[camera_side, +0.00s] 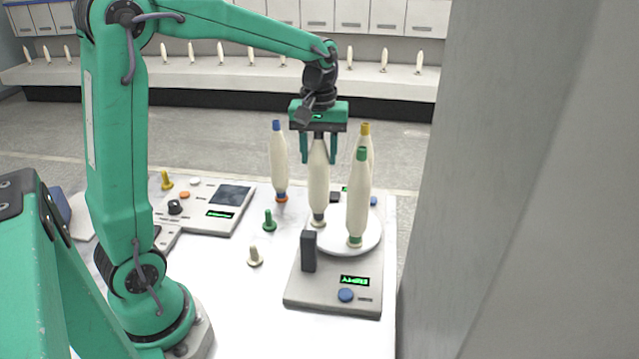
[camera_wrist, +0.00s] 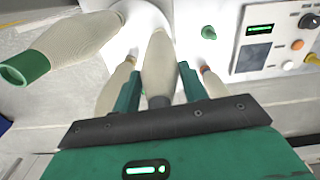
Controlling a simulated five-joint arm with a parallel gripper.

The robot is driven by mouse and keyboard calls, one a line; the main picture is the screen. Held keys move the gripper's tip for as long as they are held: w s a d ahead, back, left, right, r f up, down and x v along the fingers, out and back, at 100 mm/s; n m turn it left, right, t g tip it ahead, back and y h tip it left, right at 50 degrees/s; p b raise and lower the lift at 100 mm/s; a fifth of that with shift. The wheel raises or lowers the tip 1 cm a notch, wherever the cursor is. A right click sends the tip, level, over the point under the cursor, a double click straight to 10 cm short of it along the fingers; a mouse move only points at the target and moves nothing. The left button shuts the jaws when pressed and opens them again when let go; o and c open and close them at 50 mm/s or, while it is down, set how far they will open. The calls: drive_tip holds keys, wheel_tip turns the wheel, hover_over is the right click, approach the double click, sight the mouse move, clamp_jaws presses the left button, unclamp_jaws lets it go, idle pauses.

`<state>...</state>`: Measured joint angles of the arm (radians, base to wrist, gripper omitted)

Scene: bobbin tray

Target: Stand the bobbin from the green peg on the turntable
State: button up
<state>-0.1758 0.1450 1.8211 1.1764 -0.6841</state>
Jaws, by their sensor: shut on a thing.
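My gripper (camera_side: 318,160) is shut on a cream bobbin (camera_side: 318,190) with a dark grey band at its lower end. It holds the bobbin upright at the left edge of the white turntable disc (camera_side: 372,240); I cannot tell whether the foot touches. In the wrist view, the held bobbin (camera_wrist: 159,65) sits between the fingers (camera_wrist: 160,85). The green peg (camera_side: 269,220) stands bare left of the turntable; it also shows in the wrist view (camera_wrist: 208,32). A green-topped bobbin (camera_side: 357,205) stands on the disc, close to the held one.
A yellow-topped bobbin (camera_side: 366,135) stands behind the green-topped one, its foot hidden. A blue-topped bobbin (camera_side: 279,165) stands on an orange peg to the left. A dark post (camera_side: 308,252) rises before the disc.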

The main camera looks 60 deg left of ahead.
drive_tip(key=shift+f, duration=0.35)
idle(0.5)
drive_tip(key=o, duration=1.4)
drive_tip(key=shift+r, duration=3.9)
drive_tip(key=shift+s, duration=0.1)
